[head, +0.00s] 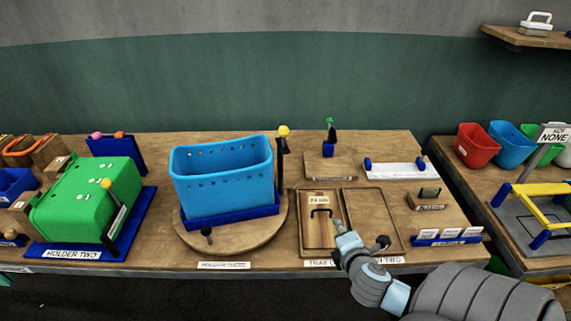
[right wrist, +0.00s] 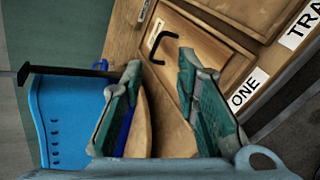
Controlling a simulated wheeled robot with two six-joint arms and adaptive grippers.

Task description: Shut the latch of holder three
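A blue perforated bin (head: 222,178) sits in a blue holder base (head: 232,217) on a round wooden turntable (head: 188,235). The label in front of it is too small to read surely. A black upright post with a yellow knob (head: 283,131) stands at the holder's right side and looks like its latch. In the right wrist view the bin (right wrist: 62,120) is at left, with a black bar (right wrist: 70,71) beside it. My right gripper (head: 337,222) is right of the turntable, over the trays; its fingers (right wrist: 158,68) are apart and empty. My left gripper is out of view.
A wooden tray with a black handle (head: 319,235) lies under my right gripper, beside an empty tray (head: 372,215). Holder two with a green bin (head: 85,200) stands at left. A small black knob (head: 207,233) is at the turntable's front.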

